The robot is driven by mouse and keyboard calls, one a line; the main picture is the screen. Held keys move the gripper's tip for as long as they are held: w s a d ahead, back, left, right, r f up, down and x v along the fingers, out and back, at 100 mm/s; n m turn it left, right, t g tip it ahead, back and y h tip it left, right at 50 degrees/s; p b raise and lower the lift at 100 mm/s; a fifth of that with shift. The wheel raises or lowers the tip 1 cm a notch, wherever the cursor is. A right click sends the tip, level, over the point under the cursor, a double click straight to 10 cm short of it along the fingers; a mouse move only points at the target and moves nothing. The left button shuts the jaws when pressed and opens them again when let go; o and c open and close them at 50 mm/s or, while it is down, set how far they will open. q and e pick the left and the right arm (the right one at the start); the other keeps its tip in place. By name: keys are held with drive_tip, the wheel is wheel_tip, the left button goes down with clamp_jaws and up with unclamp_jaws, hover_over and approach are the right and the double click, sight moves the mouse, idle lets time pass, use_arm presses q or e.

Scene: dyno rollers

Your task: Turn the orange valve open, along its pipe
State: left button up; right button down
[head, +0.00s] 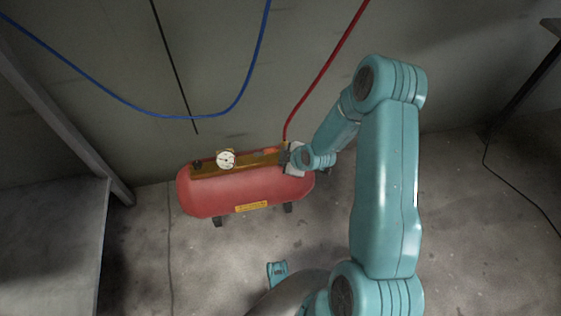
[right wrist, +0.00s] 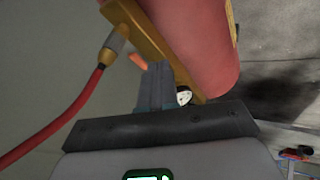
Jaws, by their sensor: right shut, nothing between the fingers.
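The orange valve handle (right wrist: 137,61) shows in the right wrist view as a short piece beside the brass pipe (right wrist: 160,38), partly hidden by my fingers. Its angle to the pipe is hard to tell. In the head view the handle (head: 268,151) is a small orange patch near the right end of the brass pipe (head: 210,171) on top of the red tank (head: 225,195). My right gripper (head: 284,155) is at that end of the pipe. In the right wrist view its fingers (right wrist: 158,66) are together and empty, close beside the handle.
A red hose (head: 320,77) rises from the pipe's right end; its brass fitting (right wrist: 115,40) is near my fingers. A white gauge (head: 226,159) stands on the pipe. A blue hose (head: 150,113) and a black cable (head: 174,67) hang by the wall. Floor in front is mostly clear.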

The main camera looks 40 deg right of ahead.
drive_tip(key=v, duration=0.2)
drive_tip(key=p+v, duration=0.1)
drive_tip(key=v, duration=0.2)
drive_tip(key=shift+s+d+r+p, duration=0.2)
drive_tip(key=shift+d+r+p, duration=0.1)
drive_tip(key=shift+d, duration=0.05)
